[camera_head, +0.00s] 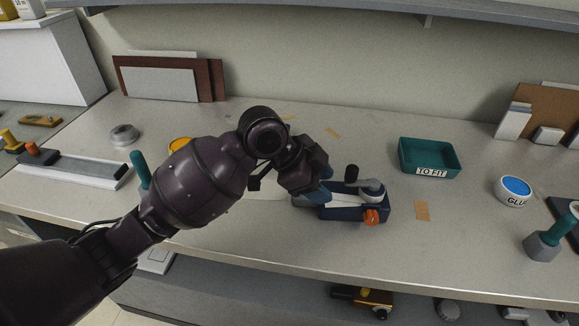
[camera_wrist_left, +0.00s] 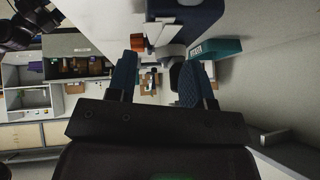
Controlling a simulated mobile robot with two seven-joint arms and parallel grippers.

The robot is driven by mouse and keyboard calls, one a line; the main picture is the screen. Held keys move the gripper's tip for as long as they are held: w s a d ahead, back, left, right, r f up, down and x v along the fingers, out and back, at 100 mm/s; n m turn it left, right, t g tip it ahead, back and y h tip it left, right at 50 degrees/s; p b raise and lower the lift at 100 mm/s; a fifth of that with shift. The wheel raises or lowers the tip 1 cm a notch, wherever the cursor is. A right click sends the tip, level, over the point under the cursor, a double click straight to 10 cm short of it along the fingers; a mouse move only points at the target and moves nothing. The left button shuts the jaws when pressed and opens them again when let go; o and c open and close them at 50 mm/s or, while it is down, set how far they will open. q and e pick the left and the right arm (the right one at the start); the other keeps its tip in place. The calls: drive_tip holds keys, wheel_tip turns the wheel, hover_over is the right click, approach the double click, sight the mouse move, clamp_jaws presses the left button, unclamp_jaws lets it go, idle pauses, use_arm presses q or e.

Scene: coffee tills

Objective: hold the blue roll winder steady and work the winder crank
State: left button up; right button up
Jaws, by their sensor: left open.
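The blue roll winder (camera_head: 345,212) sits on the bench in the head view, with an orange knob (camera_head: 371,216) on its front right. Its crank (camera_head: 372,186) is a grey arm with a black knob (camera_head: 352,172) standing up. My left gripper (camera_head: 322,184) is open at the winder's left end and hides part of it. In the left wrist view the two blue fingers (camera_wrist_left: 157,78) are apart. The crank's dark knob (camera_wrist_left: 177,72) shows close to the right finger; I cannot tell whether they touch. The winder body (camera_wrist_left: 188,14) is at the top. My right gripper is not recognisable in either view.
A teal tray marked TO FIT (camera_head: 430,158) stands right of the winder, with a glue pot (camera_head: 514,191) farther right. A teal-handled tool (camera_head: 549,238) is at the right front. An orange slip (camera_head: 422,210) lies beside the winder. The bench between winder and tray is clear.

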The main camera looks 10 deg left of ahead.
use_arm(q)
drive_tip(key=w+a+n+g+y, duration=0.1)
drive_tip(key=w+a+g+y, duration=0.2)
drive_tip(key=a, duration=0.4)
drive_tip(key=shift+t+y, duration=0.3)
drive_tip(key=shift+t, duration=0.3)
drive_tip(key=shift+s+d+x, duration=0.1)
drive_tip(key=shift+x, duration=1.8)
drive_tip(key=shift+s+d+x, duration=0.15)
drive_tip(key=shift+x, duration=1.75)
drive_tip(key=shift+r, duration=0.1)
clamp_jaws()
drive_tip(key=shift+o, duration=0.8)
unclamp_jaws()
clamp_jaws()
